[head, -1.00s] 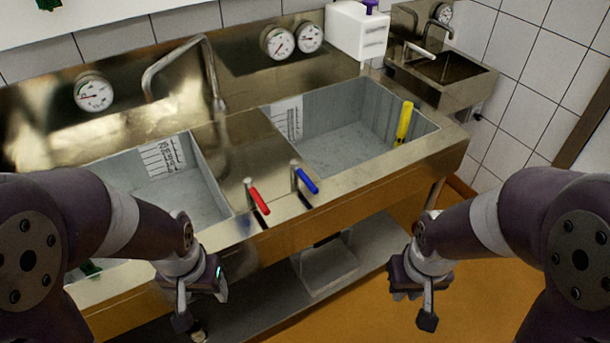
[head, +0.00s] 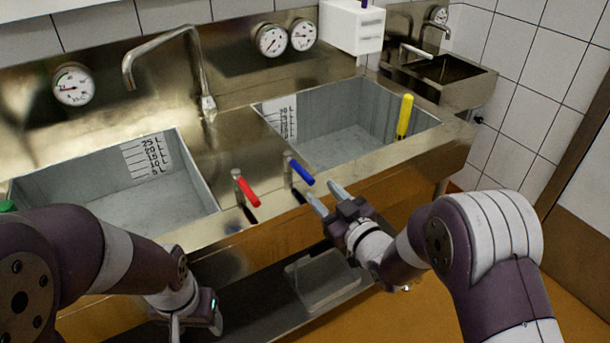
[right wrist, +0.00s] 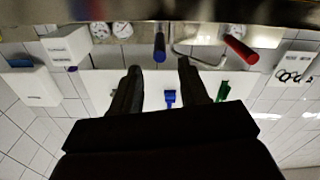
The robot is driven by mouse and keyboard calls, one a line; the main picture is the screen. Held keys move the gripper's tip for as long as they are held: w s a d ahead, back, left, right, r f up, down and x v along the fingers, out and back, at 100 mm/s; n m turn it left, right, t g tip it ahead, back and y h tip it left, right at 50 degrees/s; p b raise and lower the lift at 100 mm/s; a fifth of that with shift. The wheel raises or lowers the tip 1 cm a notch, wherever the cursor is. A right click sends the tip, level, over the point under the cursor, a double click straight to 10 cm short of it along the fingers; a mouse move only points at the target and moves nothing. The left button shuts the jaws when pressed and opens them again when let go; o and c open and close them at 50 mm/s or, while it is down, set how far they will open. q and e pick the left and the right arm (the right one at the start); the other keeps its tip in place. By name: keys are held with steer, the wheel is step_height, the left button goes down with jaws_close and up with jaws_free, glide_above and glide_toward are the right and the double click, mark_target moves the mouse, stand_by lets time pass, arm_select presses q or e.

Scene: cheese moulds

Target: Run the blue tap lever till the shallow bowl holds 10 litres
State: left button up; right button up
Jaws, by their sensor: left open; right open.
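The blue tap lever (head: 301,172) sticks out at the sink's front, right of the red lever (head: 248,191). My open right gripper (head: 326,197) is just right of and below it, its fingers pointing at the counter front. In the upside-down right wrist view the blue lever (right wrist: 159,47) shows beyond and between the fingertips (right wrist: 158,68), apart from them. My left gripper (head: 188,322) is open and low at the bottom edge, partly cut off. The left bowl (head: 140,205) and right bowl (head: 345,145) have litre scales; I cannot tell which is shallower. No water is clearly visible.
The swivel spout (head: 165,50) rises between the bowls and bends left over the left one. A yellow piece (head: 404,116) stands in the right bowl. Dials (head: 73,84) sit on the back panel. A lower shelf (head: 260,300) lies under the counter.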

mark_target(305, 172)
steer(key=x, duration=0.8)
steer(key=shift+w+a, duration=0.15)
steer(key=shift+w, duration=0.05)
jaws_close()
